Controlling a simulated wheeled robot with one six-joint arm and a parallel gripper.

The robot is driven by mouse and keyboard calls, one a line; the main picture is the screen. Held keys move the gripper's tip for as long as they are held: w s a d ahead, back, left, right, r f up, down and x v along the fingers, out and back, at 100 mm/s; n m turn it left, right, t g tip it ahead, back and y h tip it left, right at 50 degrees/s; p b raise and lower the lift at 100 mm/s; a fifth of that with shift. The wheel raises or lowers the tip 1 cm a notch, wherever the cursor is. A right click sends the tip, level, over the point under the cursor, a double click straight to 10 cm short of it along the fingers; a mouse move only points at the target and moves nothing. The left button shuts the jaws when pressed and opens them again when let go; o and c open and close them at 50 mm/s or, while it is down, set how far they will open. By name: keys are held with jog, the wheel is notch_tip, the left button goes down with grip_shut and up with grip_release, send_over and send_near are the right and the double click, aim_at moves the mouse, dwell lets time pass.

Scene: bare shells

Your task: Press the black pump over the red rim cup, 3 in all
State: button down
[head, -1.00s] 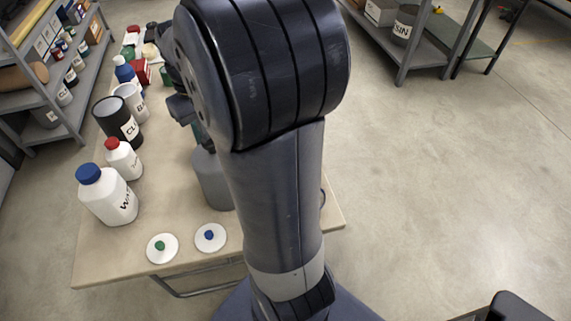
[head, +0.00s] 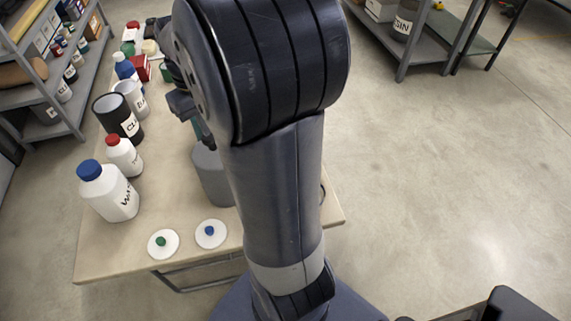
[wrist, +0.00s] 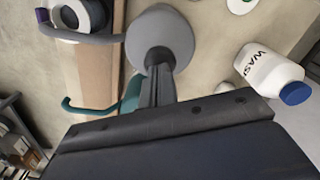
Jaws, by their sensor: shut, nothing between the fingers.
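My gripper (wrist: 157,76) is shut and empty, its fingertips over a grey bottle (wrist: 160,35) in the wrist view. That grey bottle (head: 212,176) stands on the table in the head view, partly behind my arm. A teal spout (wrist: 112,103) curves out beside the fingers, and some teal (head: 206,138) shows above the bottle in the head view. I cannot tell whether the fingertips touch anything. A grey curved spout (wrist: 78,38) and a round vessel with a pale rim and dark inside (wrist: 80,14) are at the wrist view's upper left. No black pump or red rim is clearly visible.
A white bottle with a blue cap (head: 108,195), a white bottle with a red cap (head: 123,157) and a black container (head: 117,120) line the table's left. Two white lids (head: 163,243) (head: 211,234) lie near the front edge. Shelving (head: 50,85) stands to the left.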

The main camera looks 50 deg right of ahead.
jog(key=shift+f+b, duration=0.85)
jog(key=shift+f, duration=0.6)
jog(key=shift+r, duration=0.1)
jog(key=shift+r+p, duration=1.65)
jog(key=shift+p, duration=0.1)
jog(key=shift+f, duration=0.25)
